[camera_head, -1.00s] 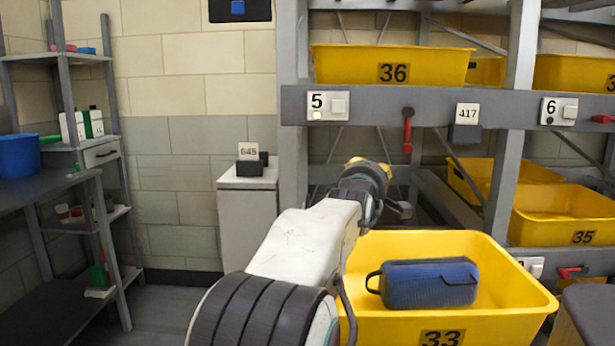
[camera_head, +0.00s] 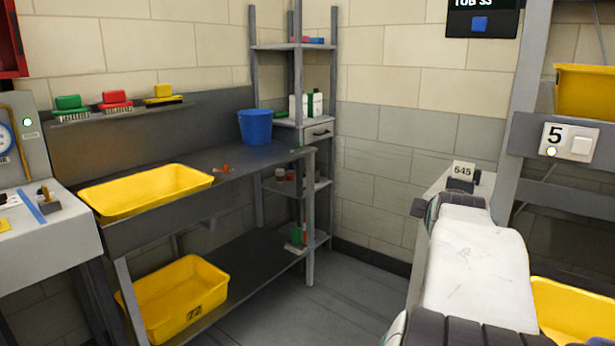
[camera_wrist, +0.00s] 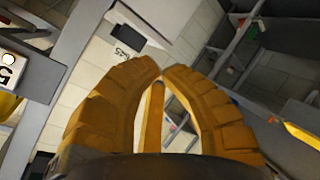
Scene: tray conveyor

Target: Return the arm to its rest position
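My arm (camera_head: 475,265) reaches forward at the right of the head view, its white link seen from behind. My gripper (camera_wrist: 162,72) fills the lower middle of the wrist view. Its two ridged orange fingers curve inward until their tips nearly meet, and a thinner orange part shows between them. I see nothing held. In the head view the gripper itself is hidden behind the arm or too small to tell.
A yellow tub (camera_head: 575,312) is beside my arm at right, near the rack post (camera_head: 520,130). A white cabinet with a 645 label (camera_head: 463,171) stands beyond the arm. A bench (camera_head: 255,160) with tubs and a blue bucket (camera_head: 255,127) is left. The floor (camera_head: 310,305) between is clear.

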